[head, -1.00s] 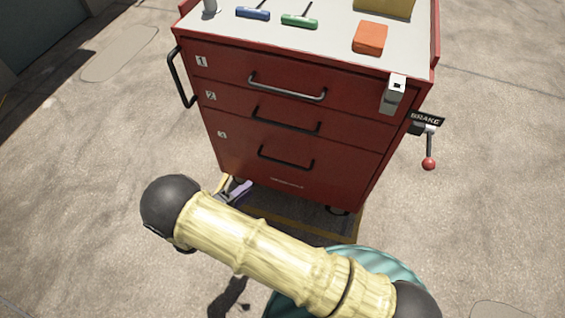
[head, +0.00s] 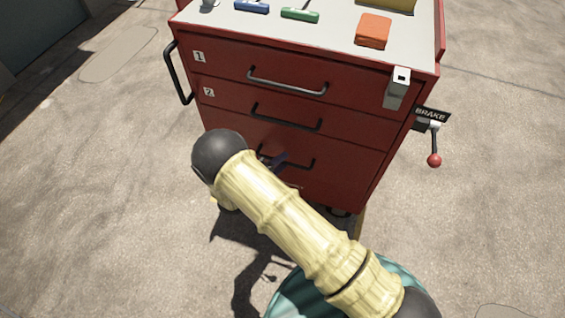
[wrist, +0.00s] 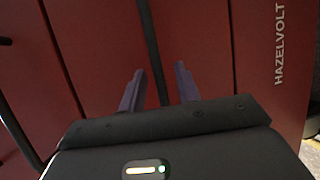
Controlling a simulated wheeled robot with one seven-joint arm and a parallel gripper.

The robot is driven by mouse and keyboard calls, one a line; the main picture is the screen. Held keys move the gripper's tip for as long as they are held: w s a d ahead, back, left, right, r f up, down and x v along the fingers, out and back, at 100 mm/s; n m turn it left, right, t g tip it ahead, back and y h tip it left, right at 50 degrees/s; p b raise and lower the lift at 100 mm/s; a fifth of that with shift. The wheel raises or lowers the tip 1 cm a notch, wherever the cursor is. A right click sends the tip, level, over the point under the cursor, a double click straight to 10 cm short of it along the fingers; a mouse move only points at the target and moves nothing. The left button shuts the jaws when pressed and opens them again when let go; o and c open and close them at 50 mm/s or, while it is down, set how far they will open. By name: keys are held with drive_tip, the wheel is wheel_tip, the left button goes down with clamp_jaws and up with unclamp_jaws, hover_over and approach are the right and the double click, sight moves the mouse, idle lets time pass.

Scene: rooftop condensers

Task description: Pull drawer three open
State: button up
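Drawer three (head: 335,165) is the lowest drawer of the red cart and looks shut. Its dark bar handle (head: 312,163) shows partly in the head view; my arm hides its left part and the number label. In the wrist view the handle (wrist: 151,45) runs lengthwise between the two purple fingers of my gripper (wrist: 160,68). The fingers are apart, with a gap on each side of the bar. How deep the bar sits between them I cannot tell. In the head view my gripper (head: 274,161) is at the handle, mostly behind my arm.
Drawer one (head: 220,65) and drawer two (head: 230,102) above look shut. A brake lever (head: 434,145) sticks out at the cart's right side. The grey top holds an orange block (head: 374,30) and blue (head: 252,6) and green (head: 300,15) tools. Concrete floor around is clear.

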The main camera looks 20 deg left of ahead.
drive_tip(key=shift+w+d+f, duration=0.1)
drive_tip(key=shift+w+d, duration=0.15)
drive_tip(key=shift+w, duration=0.25)
drive_tip(key=shift+c, duration=0.2)
clamp_jaws()
drive_tip(key=shift+s+d, duration=0.1)
drive_tip(key=shift+s, duration=0.1)
